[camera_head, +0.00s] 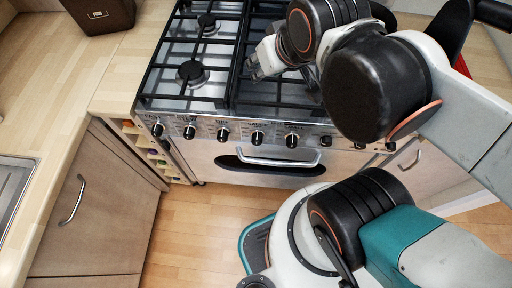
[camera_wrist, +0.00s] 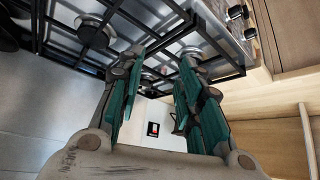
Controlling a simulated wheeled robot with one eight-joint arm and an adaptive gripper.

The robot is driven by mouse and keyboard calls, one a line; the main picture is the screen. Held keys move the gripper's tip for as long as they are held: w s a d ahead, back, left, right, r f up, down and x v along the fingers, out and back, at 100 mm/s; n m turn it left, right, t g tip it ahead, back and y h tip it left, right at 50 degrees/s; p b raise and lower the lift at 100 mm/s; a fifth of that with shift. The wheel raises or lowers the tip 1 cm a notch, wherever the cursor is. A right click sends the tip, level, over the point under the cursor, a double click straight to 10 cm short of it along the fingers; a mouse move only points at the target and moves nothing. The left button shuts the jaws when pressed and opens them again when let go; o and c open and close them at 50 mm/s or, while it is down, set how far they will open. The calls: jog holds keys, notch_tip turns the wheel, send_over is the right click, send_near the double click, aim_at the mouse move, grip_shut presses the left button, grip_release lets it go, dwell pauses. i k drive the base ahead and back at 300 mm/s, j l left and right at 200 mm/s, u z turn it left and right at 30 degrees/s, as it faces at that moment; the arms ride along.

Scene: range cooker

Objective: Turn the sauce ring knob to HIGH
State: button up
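The range cooker's front panel (camera_head: 175,119) carries a row of several black and silver knobs, such as a left one (camera_head: 190,131) and a middle one (camera_head: 257,138). The labels above them are too small to read surely, so I cannot tell which is the sauce ring knob or its setting. My gripper (camera_head: 256,66) is above the hob grates, behind the knob row and apart from it. In the wrist view my gripper (camera_wrist: 160,68) has its teal-padded fingers spread with nothing between them. Some knobs (camera_wrist: 236,12) show at that view's top right. My arm hides part of the cooker's right side.
Black pan grates (camera_head: 205,55) with burners cover the hob beneath my gripper. An oven handle (camera_head: 275,161) sticks out below the knobs. A wooden counter (camera_head: 60,90) with a dark box (camera_head: 100,15) lies left. The floor (camera_head: 200,220) before the cooker is partly clear.

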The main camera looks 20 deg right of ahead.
aim_at(256, 134)
jog(key=k+j+z, duration=0.1)
jog(key=k+j, duration=0.15)
jog(key=k, duration=0.25)
jog(key=k+j+z, duration=0.1)
jog(key=k, duration=0.4)
jog(key=k+j+z, duration=0.1)
jog(key=k+j, duration=0.15)
jog(key=k, duration=0.25)
jog(key=k+j+z, duration=0.1)
jog(key=k, duration=0.4)
